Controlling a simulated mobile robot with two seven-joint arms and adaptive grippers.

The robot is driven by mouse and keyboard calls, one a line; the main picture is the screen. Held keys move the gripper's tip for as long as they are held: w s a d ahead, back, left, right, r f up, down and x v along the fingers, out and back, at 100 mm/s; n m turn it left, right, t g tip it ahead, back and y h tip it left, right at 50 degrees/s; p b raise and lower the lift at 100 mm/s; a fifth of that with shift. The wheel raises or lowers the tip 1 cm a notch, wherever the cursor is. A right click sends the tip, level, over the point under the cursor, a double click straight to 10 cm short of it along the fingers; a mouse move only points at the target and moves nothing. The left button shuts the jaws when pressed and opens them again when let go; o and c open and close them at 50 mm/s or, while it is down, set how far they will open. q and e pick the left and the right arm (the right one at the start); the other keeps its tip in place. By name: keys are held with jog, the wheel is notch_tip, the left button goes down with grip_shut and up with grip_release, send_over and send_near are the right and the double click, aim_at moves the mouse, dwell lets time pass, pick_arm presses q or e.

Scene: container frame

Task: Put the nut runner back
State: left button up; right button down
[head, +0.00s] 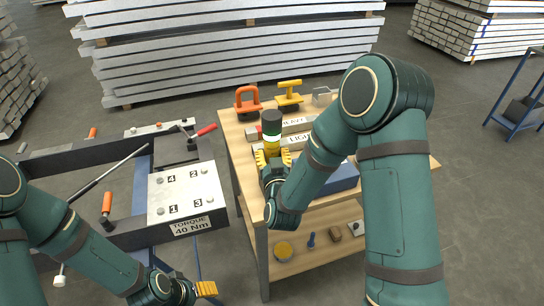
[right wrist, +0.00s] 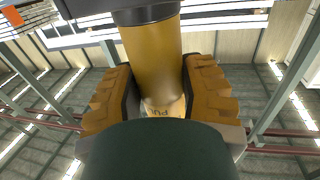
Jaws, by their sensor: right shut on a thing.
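The nut runner (head: 271,125) has a yellow body, a black top and a green ring. It is upright at the left part of the wooden workbench (head: 238,140). My right gripper (head: 272,157) is shut on its yellow body. In the right wrist view the yellow body (right wrist: 153,62) stands between the two orange fingers of the gripper (right wrist: 155,100). Whether its lower end touches the bench is hidden by the gripper and arm. My left gripper (head: 206,289) is low at the bottom edge, away from the bench, and its finger opening is unclear.
Bench holders labelled LIGHT (head: 299,138) and HEAVY (head: 294,122) are partly hidden by my right arm. An orange-handled tool (head: 248,103) and a yellow-handled tool (head: 289,96) stand behind. A plate (head: 187,188) with numbered bolts, on a dark frame, lies left of the bench.

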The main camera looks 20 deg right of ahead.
jog(key=shift+r, duration=0.1)
jog(key=c, duration=0.5)
grip_release()
jog(key=shift+c, duration=0.2)
